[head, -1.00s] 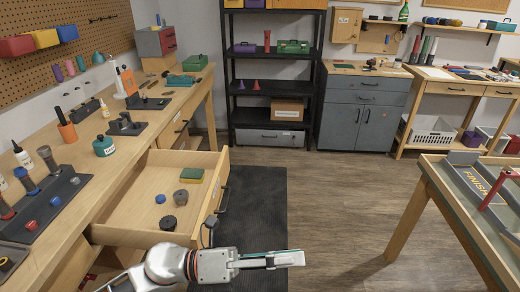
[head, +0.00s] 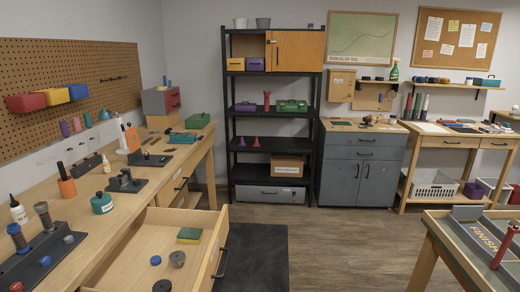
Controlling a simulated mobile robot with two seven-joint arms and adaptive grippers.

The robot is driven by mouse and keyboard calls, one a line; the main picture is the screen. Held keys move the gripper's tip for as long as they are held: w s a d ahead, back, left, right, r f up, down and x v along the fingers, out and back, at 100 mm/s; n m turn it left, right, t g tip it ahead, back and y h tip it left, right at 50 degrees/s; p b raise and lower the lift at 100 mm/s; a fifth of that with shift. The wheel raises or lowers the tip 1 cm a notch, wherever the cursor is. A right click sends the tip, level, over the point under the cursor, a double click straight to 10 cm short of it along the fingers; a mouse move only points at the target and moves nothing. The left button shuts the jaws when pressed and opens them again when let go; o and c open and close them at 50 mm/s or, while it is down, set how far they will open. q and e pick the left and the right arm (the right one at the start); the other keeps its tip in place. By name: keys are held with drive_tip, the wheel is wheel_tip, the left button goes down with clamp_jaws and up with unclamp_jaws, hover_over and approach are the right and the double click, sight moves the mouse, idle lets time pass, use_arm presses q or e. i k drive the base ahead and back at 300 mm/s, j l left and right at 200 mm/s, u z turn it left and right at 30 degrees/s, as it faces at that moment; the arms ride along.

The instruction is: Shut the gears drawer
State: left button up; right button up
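An open wooden drawer (head: 214,245) sticks out from under the left workbench, with a dark handle (head: 222,263) on its front panel. Inside lie a green and yellow block (head: 189,235), a blue round piece (head: 155,260), a grey round piece (head: 177,258) and a dark round piece (head: 162,286). I cannot tell from this view whether it is the gears drawer. The drawer's near end is cut off by the bottom edge. Neither of my grippers shows in the head view now.
The workbench (head: 88,190) holds bottles, tool stands and a teal jar above the drawer. A dark mat (head: 259,262) lies on the floor right of the drawer. A table with a finish track (head: 445,245) stands at the right. The floor between is clear.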

sight(126, 268)
drive_tip(key=i+l, duration=0.1)
drive_tip(key=l, duration=0.8)
drive_tip(key=i+l, duration=0.15)
drive_tip(key=l, duration=0.25)
